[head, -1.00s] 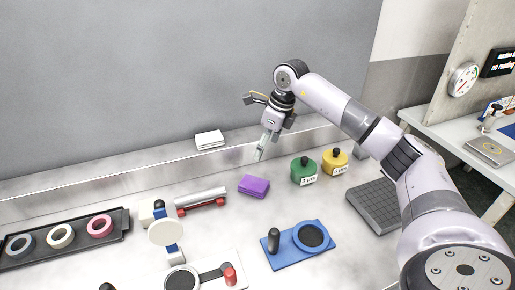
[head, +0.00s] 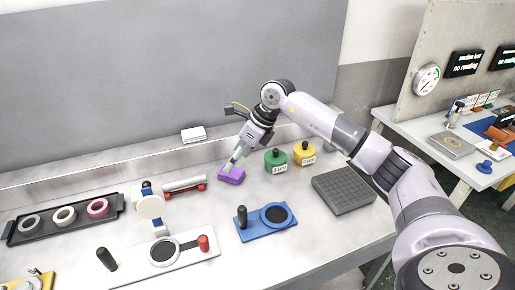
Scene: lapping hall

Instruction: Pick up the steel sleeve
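A silver cylinder, which looks like the steel sleeve (head: 184,183), lies on its side on a red rest (head: 199,189) left of centre. My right gripper (head: 231,168) points down and left, to the right of the cylinder. Its fingertips overlap a purple block (head: 231,177) in the picture; whether they touch it I cannot tell. The fingers look close together, and I cannot make out a gap or anything held between them. My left gripper is not in view.
Green (head: 275,162) and yellow (head: 304,155) weights and a dark grid plate (head: 344,190) stand to the right. A blue plate (head: 265,233) and a white board (head: 190,255) lie in front. A black tray (head: 112,218) with rings is at left. The grey wall closes the back.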

